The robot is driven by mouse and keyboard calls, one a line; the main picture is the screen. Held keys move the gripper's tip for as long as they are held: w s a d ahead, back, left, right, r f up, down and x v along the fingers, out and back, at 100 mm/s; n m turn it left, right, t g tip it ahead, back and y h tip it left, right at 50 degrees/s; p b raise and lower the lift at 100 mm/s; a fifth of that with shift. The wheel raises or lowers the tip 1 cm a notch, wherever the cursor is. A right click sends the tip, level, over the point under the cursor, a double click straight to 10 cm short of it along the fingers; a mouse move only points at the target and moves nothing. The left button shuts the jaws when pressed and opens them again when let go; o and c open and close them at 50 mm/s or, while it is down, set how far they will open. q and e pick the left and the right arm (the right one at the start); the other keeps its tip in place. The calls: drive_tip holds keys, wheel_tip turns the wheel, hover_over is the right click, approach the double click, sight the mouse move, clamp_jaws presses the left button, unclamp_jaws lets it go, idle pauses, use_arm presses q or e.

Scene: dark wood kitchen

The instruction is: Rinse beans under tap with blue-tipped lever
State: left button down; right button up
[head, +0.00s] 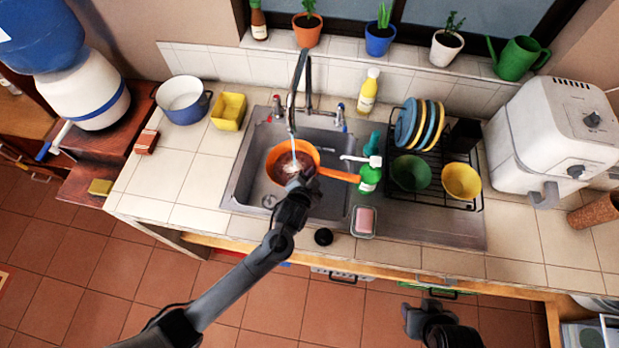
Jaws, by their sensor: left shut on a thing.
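An orange strainer (277,158) with a long handle (340,174) is in the left part of the sink (250,180), with brownish beans (290,163) inside. The tap (292,105) stands behind it, and a pale stream of water falls from its spout into the strainer. The blue-tipped lever (340,113) is right of the spout; another lever (277,106) is on the left. My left gripper (308,179) is shut on the strainer near the base of its handle; its fingers are partly hidden. My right gripper (418,312) is low in front of the counter, away from the sink; its jaws are unclear.
A green bottle (369,180) and a soap dish (363,221) are right of the strainer. A dish rack (440,195) holds plates and bowls. A yellow bottle (367,92) stands behind the sink.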

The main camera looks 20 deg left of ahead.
use_arm(q)
drive_tip(key=shift+d+r, duration=0.1)
drive_tip(key=shift+d, duration=0.05)
idle(0.6)
drive_tip(key=shift+s+d+p, duration=0.15)
drive_tip(key=shift+d+p, duration=0.25)
drive_tip(key=shift+d, duration=0.05)
drive_tip(key=shift+a, duration=0.15)
drive_tip(key=shift+w+a+p, duration=0.2)
drive_tip(key=shift+a+p, duration=0.1)
drive_tip(key=shift+a, duration=0.15)
drive_tip(key=shift+d, duration=0.2)
drive_tip(key=shift+s+d+p, duration=0.2)
drive_tip(key=shift+d+p, duration=0.1)
drive_tip(key=shift+d, duration=0.1)
